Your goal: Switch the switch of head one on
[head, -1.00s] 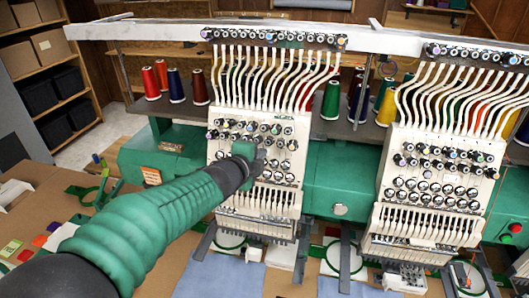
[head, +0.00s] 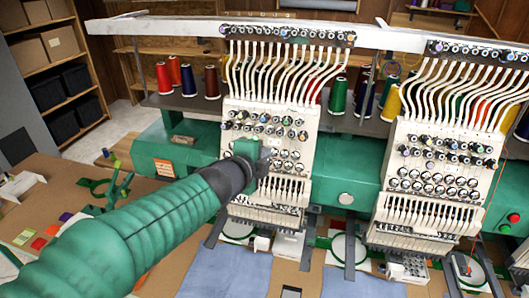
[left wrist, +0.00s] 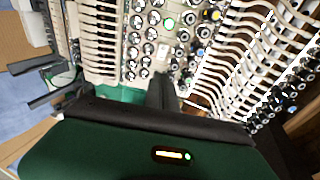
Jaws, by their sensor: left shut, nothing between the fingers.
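Head one, taken as the left cream embroidery head (head: 268,115), stands upright with rows of dark and white knobs on its face. My left gripper (head: 269,160) is shut and empty in front of the knob rows at the middle of this face. In the left wrist view its narrow fingers (left wrist: 163,88) point at the face, just short of a small pale switch-like piece (left wrist: 163,52) among the knobs. A small green light (left wrist: 168,23) shows beyond that piece. I cannot tell whether the fingers touch the face, or the switch's position. My right gripper is out of view.
A second, similar head (head: 436,150) stands to the right. Thread cones, such as a red one (head: 163,78), stand on the shelf behind. White thread tubes (head: 285,72) rise above head one. Red and green buttons (head: 510,222) sit at the far right. Blue cloth (head: 228,272) lies below.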

